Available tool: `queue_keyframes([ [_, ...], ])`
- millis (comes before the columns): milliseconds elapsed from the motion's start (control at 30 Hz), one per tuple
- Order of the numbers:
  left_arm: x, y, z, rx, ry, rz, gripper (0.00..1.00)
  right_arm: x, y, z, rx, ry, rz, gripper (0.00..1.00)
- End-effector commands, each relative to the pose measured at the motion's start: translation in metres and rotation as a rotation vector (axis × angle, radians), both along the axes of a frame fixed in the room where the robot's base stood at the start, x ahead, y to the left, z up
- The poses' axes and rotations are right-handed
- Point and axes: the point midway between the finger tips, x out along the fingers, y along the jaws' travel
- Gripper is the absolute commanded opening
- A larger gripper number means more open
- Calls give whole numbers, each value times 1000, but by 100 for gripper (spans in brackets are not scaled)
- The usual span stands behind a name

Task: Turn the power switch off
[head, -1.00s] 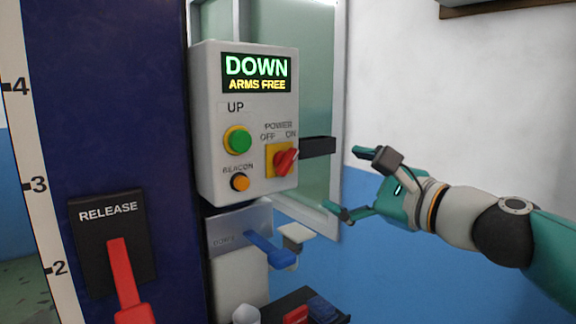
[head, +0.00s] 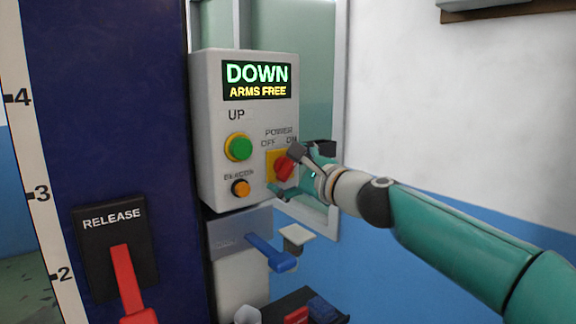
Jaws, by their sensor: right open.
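The power switch (head: 284,169) is a red rotary knob on a yellow plate, low on the right side of the grey control box (head: 215,130). Labels OFF and ON stand above it, and the knob points up and right toward ON. My right gripper (head: 283,171) is open at the knob, with one finger above it and one below, partly covering its right side. I cannot tell whether the fingers touch it. The display (head: 257,80) reads DOWN, ARMS FREE. My left gripper is not in view.
A green UP button (head: 238,147) and an orange beacon button (head: 240,188) sit left of the switch. A blue lever (head: 270,252) sticks out below the box. A red release handle (head: 127,280) is on the dark blue post (head: 110,100). White wall is at right.

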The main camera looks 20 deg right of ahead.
Motion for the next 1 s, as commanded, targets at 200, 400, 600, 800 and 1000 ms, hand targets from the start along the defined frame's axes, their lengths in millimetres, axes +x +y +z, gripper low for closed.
queue_keyframes([
  [200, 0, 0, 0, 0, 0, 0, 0, 0, 0, 0, 0, 0, 0, 90],
  [400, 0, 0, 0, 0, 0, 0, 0, 0, 0, 0, 0, 0, 0, 61],
  [600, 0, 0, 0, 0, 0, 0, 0, 0, 1, 0, 0, 1, 1, 29],
  [800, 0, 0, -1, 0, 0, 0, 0, 0, 1, -1, -11, -3, 2, 29],
  [1000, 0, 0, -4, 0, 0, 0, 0, 0, 2, -2, -63, -21, 4, 29],
])
